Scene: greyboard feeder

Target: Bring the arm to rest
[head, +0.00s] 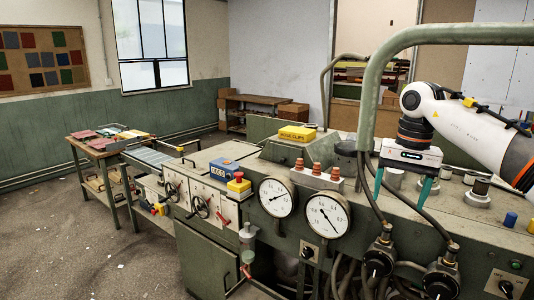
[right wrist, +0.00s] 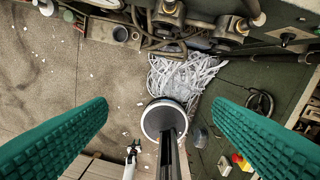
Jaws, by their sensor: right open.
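My right gripper (head: 400,198) hangs from the white and black right arm (head: 460,125) at the right of the head view. In the right wrist view the two ridged fingers (right wrist: 160,108) stand wide apart at the left and right edges, empty. Below them show the floor, a heap of white paper strips (right wrist: 182,78) and a dark round-topped post. My left gripper is in neither view.
A thick green pipe (head: 372,90) arches close beside the right gripper, with black hoses hanging below. Two dial gauges (head: 325,217), a yellow box (head: 297,133) and red-capped parts stand on the machine. A side table (head: 105,150) is at the left. Floor is open at the lower left.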

